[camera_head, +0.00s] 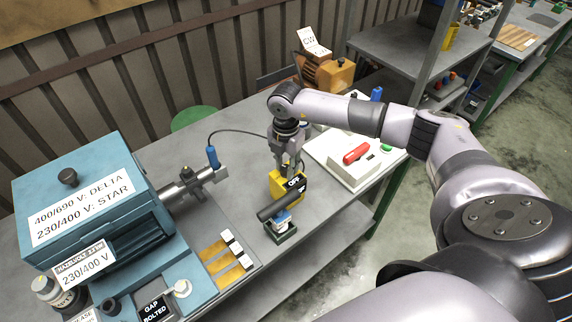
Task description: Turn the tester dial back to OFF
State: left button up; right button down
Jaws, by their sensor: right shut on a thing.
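The yellow tester (276,187) stands near the right part of the bench, with a black "OFF" label on its upper face. My right gripper (289,170) reaches down over it from above, its fingers shut at the tester's top where the dial is. The fingers hide the dial, so I cannot tell which way it points. A dark cylinder (278,205) lies slantwise across the front of the tester. My left gripper is not in view.
A blue motor housing (90,200) with voltage labels fills the bench's left. A blue-handled probe (212,157) with a cable stands at its shaft. A white box (345,172) with a red handle (356,153) is to the right. Copper-coloured strips (222,257) lie in front.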

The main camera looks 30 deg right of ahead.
jog(key=shift+f+n+b, duration=0.15)
jog(key=shift+n+b, duration=0.45)
jog(key=n+b, duration=0.2)
jog(key=n, duration=0.1)
jog(key=shift+f+b, duration=0.1)
jog(key=shift+b, duration=0.25)
jog(key=n+b, duration=0.2)
jog(key=n, duration=0.1)
jog(key=shift+b, duration=0.35)
jog(key=shift+r+n+b, duration=0.2)
jog(key=shift+n+b, duration=0.55)
jog(key=shift+n, duration=0.55)
jog(key=c, duration=1.3)
grip_release()
